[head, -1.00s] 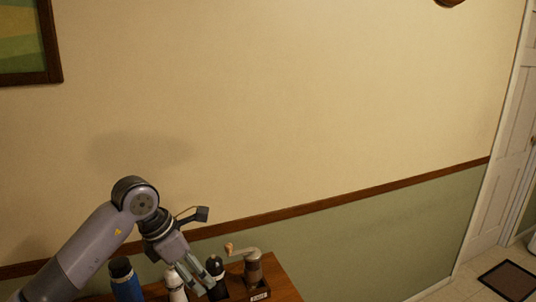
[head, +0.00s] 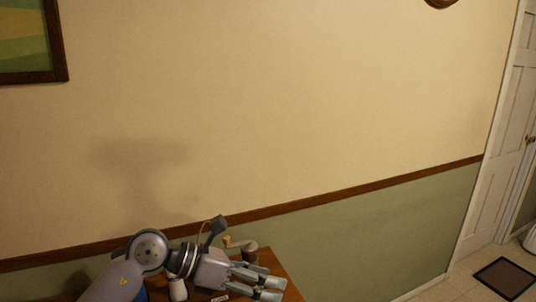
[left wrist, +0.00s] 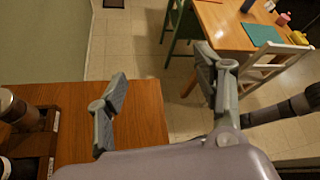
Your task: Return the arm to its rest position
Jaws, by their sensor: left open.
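My left gripper (head: 270,288) is low in the head view, with its fingers pointing right over the wooden counter (head: 283,265). In the left wrist view my left gripper (left wrist: 160,72) has its two fingers wide apart, with nothing between them. The counter (left wrist: 140,130) lies below its left finger, and floor shows between the fingers. My right gripper is in neither view.
A hand grinder (head: 248,247) stands behind my gripper. A white bottle (head: 178,290) and a blue bottle (head: 142,295) are partly hidden by my arm. A wooden rack (left wrist: 45,140) holds dark containers. Beyond the counter are tiled floor, a table (left wrist: 225,25) and chairs.

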